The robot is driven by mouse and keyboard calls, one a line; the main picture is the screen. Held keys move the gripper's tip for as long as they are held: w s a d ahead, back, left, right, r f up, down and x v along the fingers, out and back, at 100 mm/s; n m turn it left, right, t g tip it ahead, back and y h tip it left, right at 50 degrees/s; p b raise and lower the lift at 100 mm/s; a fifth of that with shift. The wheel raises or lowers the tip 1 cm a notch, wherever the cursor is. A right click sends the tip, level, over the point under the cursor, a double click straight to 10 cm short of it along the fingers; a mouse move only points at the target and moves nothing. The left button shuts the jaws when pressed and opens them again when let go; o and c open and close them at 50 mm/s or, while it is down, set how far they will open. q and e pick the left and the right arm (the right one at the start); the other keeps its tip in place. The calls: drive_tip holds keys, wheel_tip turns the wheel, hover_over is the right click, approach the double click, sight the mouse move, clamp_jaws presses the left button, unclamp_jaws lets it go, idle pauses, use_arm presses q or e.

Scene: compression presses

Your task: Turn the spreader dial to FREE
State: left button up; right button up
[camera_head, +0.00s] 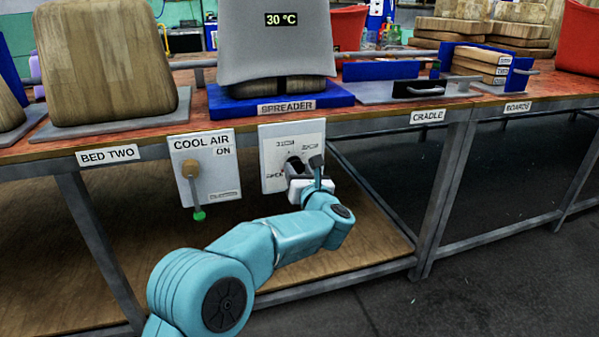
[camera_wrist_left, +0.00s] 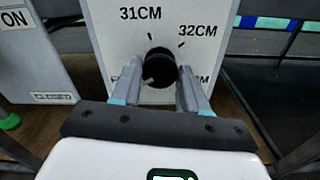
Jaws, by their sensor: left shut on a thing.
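The spreader dial is a black round knob (camera_head: 293,164) on a white panel (camera_head: 273,145) under the SPREADER sign. In the left wrist view the knob (camera_wrist_left: 160,64) sits between my left gripper's (camera_wrist_left: 159,78) two grey fingers, which are shut on it. Around it are the marks 31CM, 32CM, a partly hidden CM mark at lower right and a label starting with F at lower left. A pale line on the knob seems to point down-left, towards the F label. My left gripper (camera_head: 303,178) hides part of the panel in the head view. My right gripper is not in view.
Left of the dial, a COOL AIR panel (camera_head: 207,143) has a lever with a green tip (camera_head: 199,215). The spreader's grey press (camera_head: 270,45), reading 30 °C, stands above on the bench. Bench legs (camera_head: 445,195) and open space lie to the right.

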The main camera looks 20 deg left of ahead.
use_arm(q)
drive_tip(key=shift+f, duration=0.1)
drive_tip(key=o, duration=1)
drive_tip(key=shift+o, duration=0.2)
drive_tip(key=shift+s, duration=0.1)
drive_tip(key=p+v, duration=0.2)
drive_tip(key=v, duration=1.4)
drive_tip(key=shift+d+p, duration=0.15)
drive_tip(key=shift+p, duration=0.25)
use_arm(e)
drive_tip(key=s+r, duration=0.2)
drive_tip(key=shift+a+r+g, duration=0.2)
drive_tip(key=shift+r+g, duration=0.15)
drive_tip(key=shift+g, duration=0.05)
